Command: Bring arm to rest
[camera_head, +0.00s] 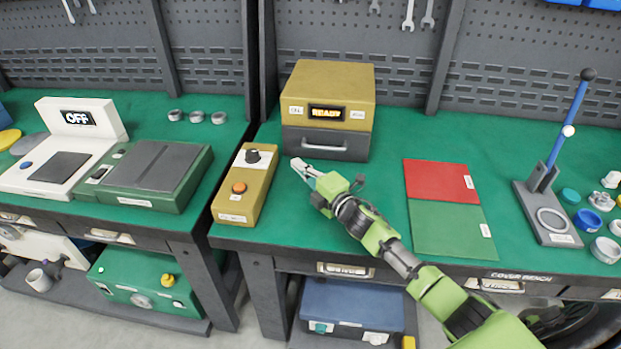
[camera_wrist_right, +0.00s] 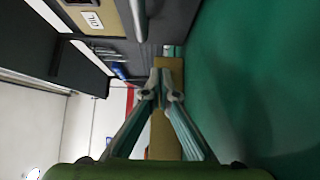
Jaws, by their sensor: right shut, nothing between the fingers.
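My right arm, green, reaches in from the lower right in the head view. Its right gripper (camera_head: 301,168) is shut and empty over the green bench top, just in front of the tester's drawer and right of the yellow control box (camera_head: 234,207). In the right wrist view the fingers of the gripper (camera_wrist_right: 162,80) meet at their tips, with a yellow surface behind them. My left gripper is in neither view.
The yellow tester (camera_head: 329,97) reads READY above a grey drawer (camera_head: 326,144). A red mat (camera_head: 440,180) and a green mat (camera_head: 450,230) lie right of the arm. A blue-levered press (camera_head: 548,205) stands farther right. Left bench holds a scale (camera_head: 45,170) reading OFF.

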